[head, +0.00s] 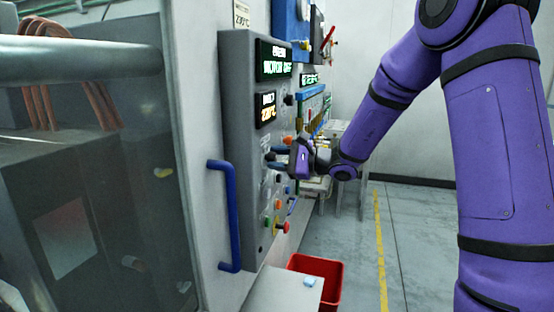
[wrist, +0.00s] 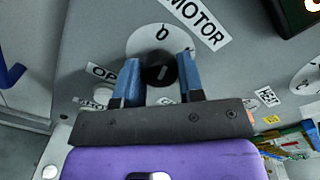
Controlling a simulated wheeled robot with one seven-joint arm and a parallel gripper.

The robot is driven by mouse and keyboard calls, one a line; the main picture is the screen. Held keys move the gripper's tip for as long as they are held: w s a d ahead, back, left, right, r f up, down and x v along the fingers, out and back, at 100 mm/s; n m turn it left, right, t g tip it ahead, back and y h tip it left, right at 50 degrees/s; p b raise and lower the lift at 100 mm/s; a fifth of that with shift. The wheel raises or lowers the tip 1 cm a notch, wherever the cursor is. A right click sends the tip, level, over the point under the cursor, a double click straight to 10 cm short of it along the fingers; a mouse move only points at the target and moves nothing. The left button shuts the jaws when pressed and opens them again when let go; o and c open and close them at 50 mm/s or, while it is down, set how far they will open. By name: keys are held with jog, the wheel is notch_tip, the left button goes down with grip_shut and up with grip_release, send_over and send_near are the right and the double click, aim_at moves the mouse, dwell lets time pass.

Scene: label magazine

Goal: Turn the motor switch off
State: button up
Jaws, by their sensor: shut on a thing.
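A short pale mark on the knob's face tilts slightly. My gripper (wrist: 158,75) has its two blue fingers on either side of the knob, shut on it. In the head view my gripper (head: 280,158) reaches the grey control panel (head: 240,130) from the right; the knob is hard to make out there. An upper display (head: 273,60) on the panel shows green text that seems to read MOTOR OFF.
A lower display (head: 265,108) shows orange text. Coloured buttons (head: 283,227) sit below my gripper. A blue handle (head: 230,215) stands out left of the panel. A red bin (head: 328,285) is on the floor below; the floor at right is open.

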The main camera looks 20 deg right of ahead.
jog(key=shift+n, duration=1.2)
jog(key=o, duration=0.9)
jog(key=shift+d, duration=0.1)
jog(key=v, duration=1)
jog(key=shift+s+d, duration=0.25)
jog(key=shift+s, duration=0.1)
